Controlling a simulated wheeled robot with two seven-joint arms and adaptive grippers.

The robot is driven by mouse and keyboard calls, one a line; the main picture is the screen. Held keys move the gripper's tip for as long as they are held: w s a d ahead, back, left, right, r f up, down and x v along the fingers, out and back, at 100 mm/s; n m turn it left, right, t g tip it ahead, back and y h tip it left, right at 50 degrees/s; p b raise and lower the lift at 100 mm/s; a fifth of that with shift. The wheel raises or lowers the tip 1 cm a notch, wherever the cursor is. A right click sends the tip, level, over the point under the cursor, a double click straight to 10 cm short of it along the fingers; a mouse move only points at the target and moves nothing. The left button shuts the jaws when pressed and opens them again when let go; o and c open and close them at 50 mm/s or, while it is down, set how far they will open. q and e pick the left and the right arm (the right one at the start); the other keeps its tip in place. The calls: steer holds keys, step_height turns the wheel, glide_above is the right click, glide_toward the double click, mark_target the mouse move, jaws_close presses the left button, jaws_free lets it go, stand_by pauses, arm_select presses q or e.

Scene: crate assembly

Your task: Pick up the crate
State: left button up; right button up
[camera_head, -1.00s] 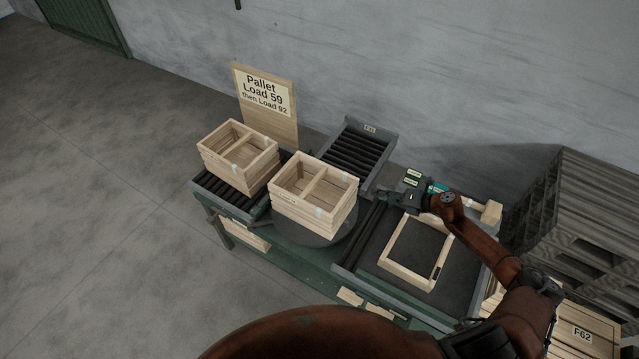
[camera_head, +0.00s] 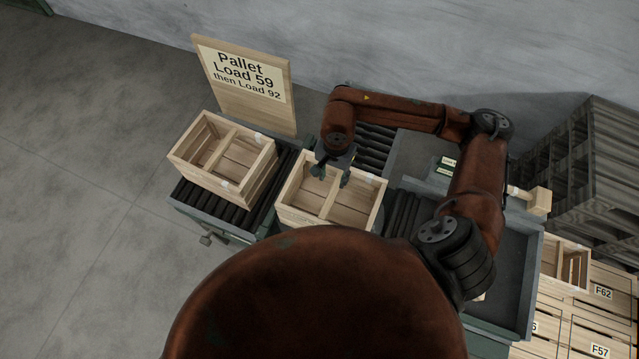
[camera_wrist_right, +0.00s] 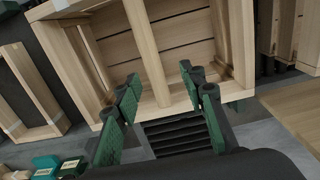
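A slatted wooden crate with a middle divider (camera_head: 287,212) stands at the middle of the bench, its front partly hidden by a brown part of the robot. My right gripper (camera_head: 333,174) is at its far side, pointing down with a finger on each side of the divider's far end. In the right wrist view the green fingers (camera_wrist_right: 158,78) are spread apart over the crate (camera_wrist_right: 188,55), with nothing clamped between them; contact with the wood cannot be told. A second similar crate (camera_head: 262,174) sits on the rollers to the left. My left gripper is out of view.
A sign board (camera_head: 245,112) reading "Pallet Load 59 then Load 92" stands behind the left crate. A roller track (camera_head: 376,145) lies behind the middle crate. A dark tray (camera_head: 516,262) is at the right; stacked crates (camera_head: 603,292) stand beyond it.

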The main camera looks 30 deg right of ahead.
mark_target(332, 193)
steer(key=shift+s+d+f, duration=0.15)
steer(key=shift+s+f, duration=0.15)
steer(key=shift+f, duration=0.4)
steer(key=s+f, duration=0.1)
steer(key=s+a+f+p, duration=0.1)
steer(key=s, duration=0.1)
steer(key=shift+w+a+f, duration=0.2)
steer(key=shift+w+f, duration=0.05)
steer(key=shift+f, duration=0.5)
steer(key=shift+w+d+f, duration=0.1)
steer(key=shift+w+f, duration=0.35)
steer(key=shift+f, duration=0.15)
steer(key=shift+w+f, duration=0.4)
steer(key=shift+f, duration=0.2)
steer(key=shift+s, duration=0.55)
steer(key=shift+w, duration=0.3)
steer(key=c, duration=0.3)
steer(key=shift+s, duration=0.2)
steer(key=c, duration=0.6)
jaws_close()
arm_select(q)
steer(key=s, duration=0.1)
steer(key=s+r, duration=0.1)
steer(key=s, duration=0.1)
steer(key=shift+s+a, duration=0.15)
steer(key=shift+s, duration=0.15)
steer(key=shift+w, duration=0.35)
arm_select(e)
steer(key=shift+w, duration=0.1)
